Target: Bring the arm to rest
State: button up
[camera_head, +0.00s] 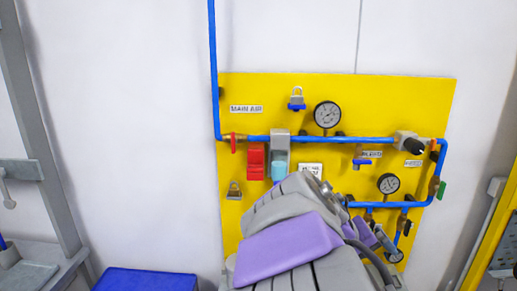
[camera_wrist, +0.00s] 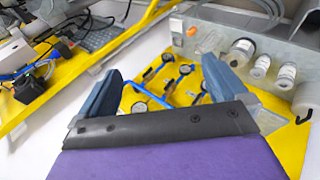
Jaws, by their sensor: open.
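My arm (camera_head: 290,245), grey with a purple panel, rises from the bottom middle of the head view, in front of the lower part of a yellow panel (camera_head: 400,100). In the wrist view my gripper (camera_wrist: 160,65) is open, its two blue fingers well apart. Nothing shows held between them. The yellow panel with blue pipes and gauges also shows beyond and between the fingers in the wrist view (camera_wrist: 292,150). My arm hides part of the panel's lower middle in the head view.
Blue piping (camera_head: 300,139) runs across the panel, with a large gauge (camera_head: 327,115), a smaller gauge (camera_head: 388,184) and a red block (camera_head: 256,161). A blue box (camera_head: 145,280) stands lower left. Several bottles (camera_wrist: 262,67) stand on a grey shelf at upper right in the wrist view.

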jog(key=s+a+f+g+y, duration=0.1)
jog(key=s+a+f+y, duration=0.1)
jog(key=s+f, duration=0.3)
jog(key=s+a+f+g+y+b, duration=0.1)
jog(key=s+f, duration=0.5)
jog(key=s, duration=0.6)
jog(key=s+a+f+m+g+y+b, duration=0.1)
jog(key=s+a+f+y, duration=0.3)
jog(key=s, duration=0.4)
jog(key=shift+s+a+f+g+y, duration=0.2)
jog(key=shift+s+f+g+y, duration=0.15)
jog(key=shift+f+g+y, duration=0.4)
jog(key=shift+f, duration=0.2)
